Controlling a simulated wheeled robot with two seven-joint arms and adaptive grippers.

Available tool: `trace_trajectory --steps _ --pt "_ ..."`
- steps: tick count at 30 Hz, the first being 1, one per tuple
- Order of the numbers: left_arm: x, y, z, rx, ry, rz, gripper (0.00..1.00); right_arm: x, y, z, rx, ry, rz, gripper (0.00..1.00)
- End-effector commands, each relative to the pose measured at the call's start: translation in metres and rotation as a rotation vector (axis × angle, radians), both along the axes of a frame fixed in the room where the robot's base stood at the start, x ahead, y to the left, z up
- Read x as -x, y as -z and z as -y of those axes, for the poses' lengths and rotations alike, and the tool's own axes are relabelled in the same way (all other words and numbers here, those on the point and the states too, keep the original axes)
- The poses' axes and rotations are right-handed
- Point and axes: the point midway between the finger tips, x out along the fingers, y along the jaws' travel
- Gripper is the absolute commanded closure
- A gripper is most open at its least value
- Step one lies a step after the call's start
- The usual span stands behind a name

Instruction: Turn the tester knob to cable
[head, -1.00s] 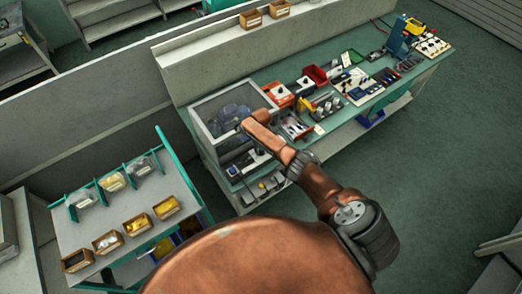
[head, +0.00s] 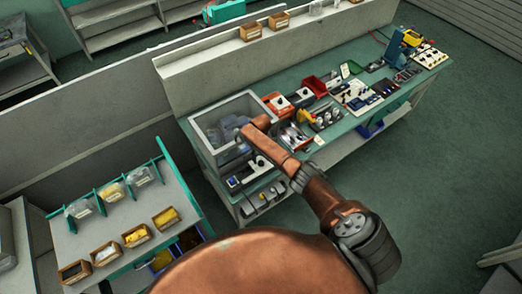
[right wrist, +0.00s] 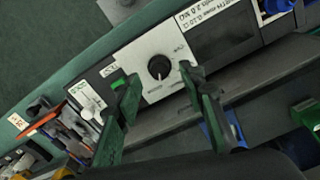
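The tester (right wrist: 181,57) shows in the right wrist view. It has a white panel, a dark display and a round black knob (right wrist: 159,67) with a light pointer mark. Small lettering around the knob is too blurred to read. My right gripper (right wrist: 154,77) is open. My left gripper is not in view.
A clear-walled case (head: 222,112) stands on the green bench (head: 352,122) near my right arm. Several tools, trays and a red bin (head: 315,86) lie further along the bench. A rack with small bins (head: 137,236) stands at the lower left.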

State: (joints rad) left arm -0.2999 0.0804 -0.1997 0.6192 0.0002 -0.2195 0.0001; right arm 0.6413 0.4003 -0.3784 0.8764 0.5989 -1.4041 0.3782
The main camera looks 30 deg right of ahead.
Motion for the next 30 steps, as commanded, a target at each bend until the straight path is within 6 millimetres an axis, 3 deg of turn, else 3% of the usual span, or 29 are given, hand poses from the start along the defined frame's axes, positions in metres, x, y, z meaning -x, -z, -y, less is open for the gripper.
trace_trajectory --steps 6,12,18,30 --pt "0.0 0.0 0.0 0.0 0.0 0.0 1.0 -0.001 -0.047 0.0 0.0 0.0 0.003 0.63" --pt "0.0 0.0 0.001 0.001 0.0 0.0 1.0 -0.001 -0.078 0.001 0.0 0.0 0.001 0.63" --pt "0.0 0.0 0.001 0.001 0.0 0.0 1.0 0.0 -0.09 0.001 0.001 0.001 -0.001 0.63" --pt "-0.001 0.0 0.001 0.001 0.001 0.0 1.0 0.0 -0.09 0.001 0.001 0.001 -0.001 0.63"
